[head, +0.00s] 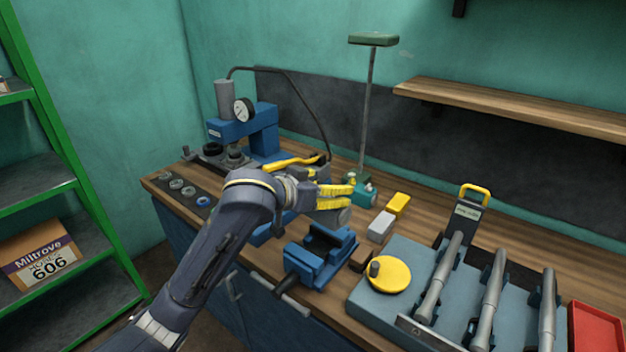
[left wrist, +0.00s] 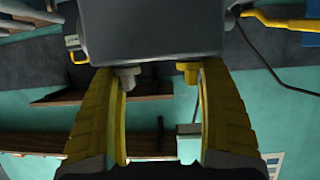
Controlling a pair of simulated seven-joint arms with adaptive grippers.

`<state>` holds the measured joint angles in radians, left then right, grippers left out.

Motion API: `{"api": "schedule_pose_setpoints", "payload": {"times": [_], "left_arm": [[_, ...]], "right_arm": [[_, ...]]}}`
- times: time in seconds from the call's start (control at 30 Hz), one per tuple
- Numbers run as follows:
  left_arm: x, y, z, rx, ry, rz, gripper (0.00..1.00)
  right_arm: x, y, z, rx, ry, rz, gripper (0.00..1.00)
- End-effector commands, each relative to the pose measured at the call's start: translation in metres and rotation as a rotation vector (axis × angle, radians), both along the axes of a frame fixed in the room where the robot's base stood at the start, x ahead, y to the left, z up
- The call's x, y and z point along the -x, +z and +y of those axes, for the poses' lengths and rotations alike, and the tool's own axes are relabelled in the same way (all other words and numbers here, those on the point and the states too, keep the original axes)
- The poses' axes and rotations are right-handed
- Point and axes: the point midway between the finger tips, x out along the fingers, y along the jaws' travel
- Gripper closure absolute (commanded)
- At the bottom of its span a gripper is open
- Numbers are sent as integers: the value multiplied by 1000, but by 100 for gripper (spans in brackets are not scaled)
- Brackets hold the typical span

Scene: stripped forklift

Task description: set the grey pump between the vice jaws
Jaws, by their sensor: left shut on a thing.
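The grey pump (head: 327,215) is a dark grey body held at my left gripper (head: 352,196), clear of the bench. My left gripper has yellow fingers and is shut on the pump; the fingers partly cover it in the head view. In the left wrist view the pump (left wrist: 150,35) is a broad grey block at the top, with short stubs between the fingertips (left wrist: 158,75). The blue vice (head: 312,268) stands at the bench's front edge, below and slightly left of the gripper in the picture. The pump is apart from its jaws. My right gripper is not in view.
A blue press (head: 245,130) with a gauge stands at the back left. A green lamp-like stand (head: 367,120) rises behind the gripper. Yellow (head: 398,205) and grey (head: 381,226) blocks lie right of the vice. A grey tray (head: 345,305) with a yellow disc (head: 389,276) and several cylinders fills the right.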

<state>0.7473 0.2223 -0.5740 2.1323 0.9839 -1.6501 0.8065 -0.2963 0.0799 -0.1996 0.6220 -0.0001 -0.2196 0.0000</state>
Motion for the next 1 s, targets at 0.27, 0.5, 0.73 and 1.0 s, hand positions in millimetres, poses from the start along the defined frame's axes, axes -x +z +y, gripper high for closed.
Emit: {"api": "schedule_pose_setpoints", "payload": {"times": [0.27,0.5,0.73,1.0], "left_arm": [[6,1,6,4,25,-2,69],[5,-11,6,3,30,0,69],[5,-28,6,3,30,0,69],[5,-46,7,3,30,0,69]], "right_arm": [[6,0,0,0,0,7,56],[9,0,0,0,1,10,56],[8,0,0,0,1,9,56],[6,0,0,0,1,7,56]]}}
